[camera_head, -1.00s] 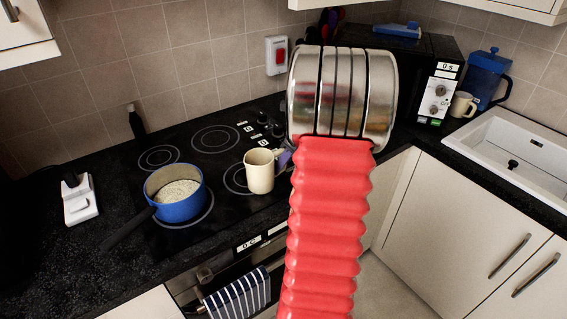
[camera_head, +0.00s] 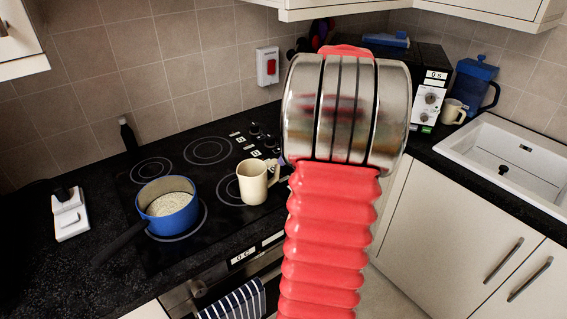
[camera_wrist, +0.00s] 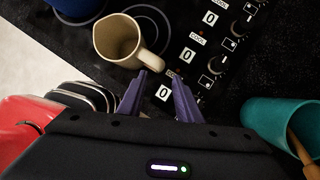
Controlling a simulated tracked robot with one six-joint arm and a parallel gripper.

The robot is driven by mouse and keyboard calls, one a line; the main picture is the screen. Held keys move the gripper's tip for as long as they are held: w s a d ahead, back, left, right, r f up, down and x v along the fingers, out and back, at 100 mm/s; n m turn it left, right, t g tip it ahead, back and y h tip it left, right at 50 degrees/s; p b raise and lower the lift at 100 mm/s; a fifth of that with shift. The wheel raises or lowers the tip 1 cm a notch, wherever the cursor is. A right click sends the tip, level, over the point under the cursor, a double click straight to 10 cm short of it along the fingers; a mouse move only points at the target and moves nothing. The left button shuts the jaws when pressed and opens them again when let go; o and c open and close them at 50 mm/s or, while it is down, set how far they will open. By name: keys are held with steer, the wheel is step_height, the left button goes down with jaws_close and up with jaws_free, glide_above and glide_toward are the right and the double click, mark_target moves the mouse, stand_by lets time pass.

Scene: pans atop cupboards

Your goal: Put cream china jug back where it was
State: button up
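The cream china jug (camera_head: 254,184) stands upright on the black hob, right of the blue saucepan (camera_head: 172,224). In the wrist view the jug (camera_wrist: 113,38) is seen from above, with its handle pointing toward my gripper (camera_wrist: 160,77). My gripper's two purple fingers are apart, and no object fills the gap between them. The handle's end is close to the left fingertip; I cannot tell whether they touch. In the head view my arm hides most of the gripper; only a bit of purple (camera_head: 283,160) shows right of the jug.
Hob control knobs (camera_wrist: 216,64) lie beside the fingers. A teal pot (camera_wrist: 262,118) with a wooden utensil is at the right of the wrist view. A microwave (camera_head: 429,99), another cream mug (camera_head: 452,112), a blue-lidded jug (camera_head: 474,84) and a sink (camera_head: 497,151) are at the right.

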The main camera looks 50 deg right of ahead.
steer(key=shift+v, duration=1.2)
steer(key=shift+w, duration=0.1)
steer(key=w+a+r+n+g+h, duration=0.1)
steer(key=w+a+r+n, duration=0.1)
steer(key=a+n, duration=0.85)
steer(key=w+a+r+n, duration=0.25)
steer(key=a+n, duration=0.35)
steer(key=a, duration=0.9)
steer(key=s+a+f+n, duration=0.1)
steer(key=s+a+n, duration=0.2)
steer(key=a+n, duration=0.3)
steer(key=s+a+f+n+t, duration=0.1)
steer(key=s+a+n, duration=0.2)
steer(key=a+n, duration=0.3)
steer(key=s+a+f+n+h, duration=0.1)
steer(key=s+a+n, duration=0.1)
steer(key=a+n, duration=0.4)
steer(key=shift+s+a+f+t, duration=0.2)
steer(key=shift+s+a+t, duration=0.15)
steer(key=shift+s+t, duration=0.05)
